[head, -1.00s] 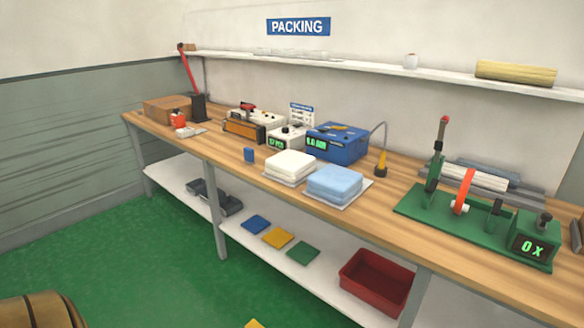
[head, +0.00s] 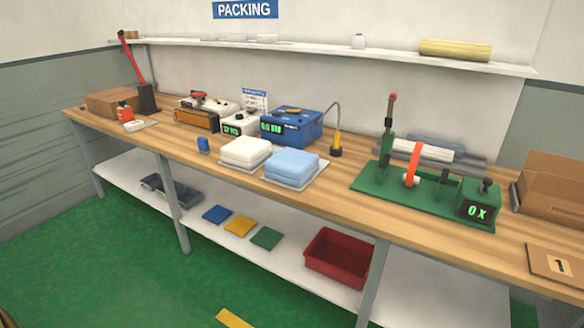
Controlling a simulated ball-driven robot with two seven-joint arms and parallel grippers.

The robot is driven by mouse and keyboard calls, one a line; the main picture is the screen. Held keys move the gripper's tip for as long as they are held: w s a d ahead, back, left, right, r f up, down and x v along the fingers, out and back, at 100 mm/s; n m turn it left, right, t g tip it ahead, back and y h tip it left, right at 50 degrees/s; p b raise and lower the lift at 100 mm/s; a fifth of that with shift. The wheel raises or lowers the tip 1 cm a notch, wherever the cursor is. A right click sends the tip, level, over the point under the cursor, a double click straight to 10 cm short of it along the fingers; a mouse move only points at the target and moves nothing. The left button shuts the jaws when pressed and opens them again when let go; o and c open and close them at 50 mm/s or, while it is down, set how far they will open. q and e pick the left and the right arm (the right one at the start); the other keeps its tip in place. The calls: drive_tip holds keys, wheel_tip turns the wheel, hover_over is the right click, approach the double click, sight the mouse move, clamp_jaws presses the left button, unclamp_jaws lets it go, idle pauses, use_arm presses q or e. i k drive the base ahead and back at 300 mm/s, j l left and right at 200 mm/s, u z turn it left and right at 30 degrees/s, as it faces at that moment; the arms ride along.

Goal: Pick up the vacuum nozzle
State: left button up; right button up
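What looks like the vacuum nozzle (head: 336,143) stands upright on the wooden bench, just right of the blue box (head: 291,128) with a green display. It has a yellow body and a dark base, and a thin grey curved tube arches from its top toward the blue box. None of my grippers shows in the head view, so I cannot see their state or their distance from the nozzle.
A white stack (head: 245,152) and a light-blue stack (head: 292,164) lie on the bench in front of the blue box. A green fixture (head: 425,196) stands to the right, with a cardboard box (head: 552,184) beyond it. A red bin (head: 338,258) is on the lower shelf.

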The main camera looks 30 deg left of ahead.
sight(337, 134)
drive_tip(key=u, duration=1.3)
drive_tip(key=i+j+z, duration=0.15)
drive_tip(key=i, duration=0.3)
drive_tip(key=i+j+z, duration=0.2)
drive_tip(key=i, duration=0.25)
drive_tip(key=i+j+z, duration=0.15)
drive_tip(key=i+j, duration=0.2)
drive_tip(key=i, duration=0.1)
